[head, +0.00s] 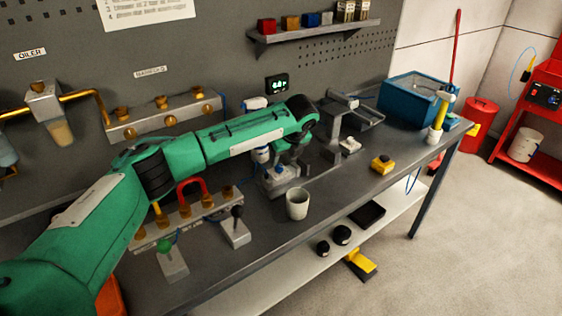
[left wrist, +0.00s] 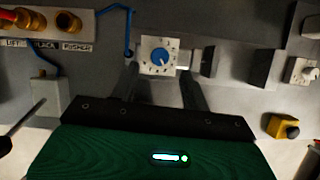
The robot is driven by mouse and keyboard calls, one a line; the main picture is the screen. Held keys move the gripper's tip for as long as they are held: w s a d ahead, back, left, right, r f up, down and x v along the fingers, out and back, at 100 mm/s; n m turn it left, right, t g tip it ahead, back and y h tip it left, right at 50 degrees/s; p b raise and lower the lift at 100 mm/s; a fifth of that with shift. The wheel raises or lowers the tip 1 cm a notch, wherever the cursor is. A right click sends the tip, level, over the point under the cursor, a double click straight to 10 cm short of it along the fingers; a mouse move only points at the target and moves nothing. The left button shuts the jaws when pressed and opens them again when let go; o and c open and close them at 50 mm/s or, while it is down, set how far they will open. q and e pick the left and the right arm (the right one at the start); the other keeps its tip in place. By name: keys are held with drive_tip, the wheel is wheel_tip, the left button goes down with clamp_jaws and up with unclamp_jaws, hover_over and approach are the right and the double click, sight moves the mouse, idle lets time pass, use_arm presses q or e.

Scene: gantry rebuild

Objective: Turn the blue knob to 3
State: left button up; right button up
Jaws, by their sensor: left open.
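The blue knob (left wrist: 159,57) sits at the middle of a square white dial plate (left wrist: 147,67) in the left wrist view. The marks around it are too small to read, so I cannot tell which number it points at. My left gripper (left wrist: 160,78) is open, with one dark finger on each side of the dial plate's lower part. I see no contact with the knob. In the head view my left gripper (head: 292,157) points down over a small grey unit (head: 281,181) on the bench; the knob cannot be made out there. My right gripper is not in view.
A grey cup (head: 297,203) stands in front of the unit. A black-knobbed lever block (head: 236,228) and a green-knobbed one (head: 170,258) stand to the left. A yellow button box (head: 382,164) and a blue bin (head: 412,97) are to the right.

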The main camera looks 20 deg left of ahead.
sight(280, 167)
use_arm(q)
drive_tip(key=x, duration=0.3)
drive_tip(key=shift+w+a+f+p, duration=0.1)
drive_tip(key=shift+f+p, duration=0.2)
drive_tip(key=shift+f, duration=0.35)
drive_tip(key=shift+w+a+f, duration=0.15)
drive_tip(key=shift+f, duration=0.1)
drive_tip(key=c, duration=1)
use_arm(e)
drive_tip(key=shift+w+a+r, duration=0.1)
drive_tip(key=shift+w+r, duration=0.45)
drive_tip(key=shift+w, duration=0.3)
